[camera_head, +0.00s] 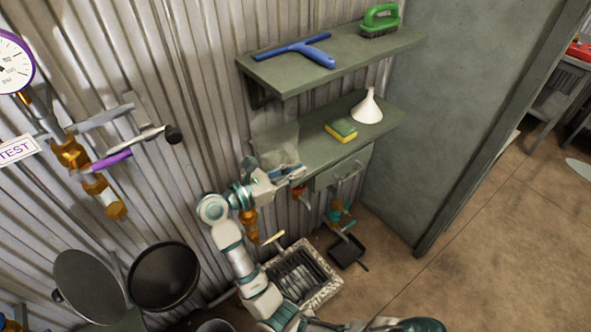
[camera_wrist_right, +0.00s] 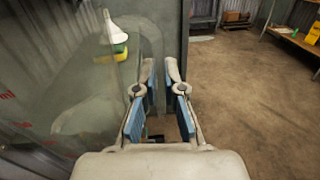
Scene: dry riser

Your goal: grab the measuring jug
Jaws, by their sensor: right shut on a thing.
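The measuring jug (camera_head: 279,143) is clear and see-through, and it stands at the left end of the lower green shelf. In the right wrist view the jug (camera_wrist_right: 62,100) fills the left side, with red marks on its wall. My right gripper (camera_head: 293,172) is at the jug's near side, at the front edge of the shelf. In the wrist view its blue-padded fingers (camera_wrist_right: 161,78) are shut on the jug; the part between them is hard to make out. My left gripper is not in view.
A yellow-green sponge (camera_head: 341,130) and white funnel (camera_head: 367,108) stand right of the jug. The upper shelf (camera_head: 284,71) holds a blue squeegee (camera_head: 305,50) and green brush (camera_head: 380,22). Below are a drain grate (camera_head: 296,277) and dustpan (camera_head: 347,252). Floor at right is clear.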

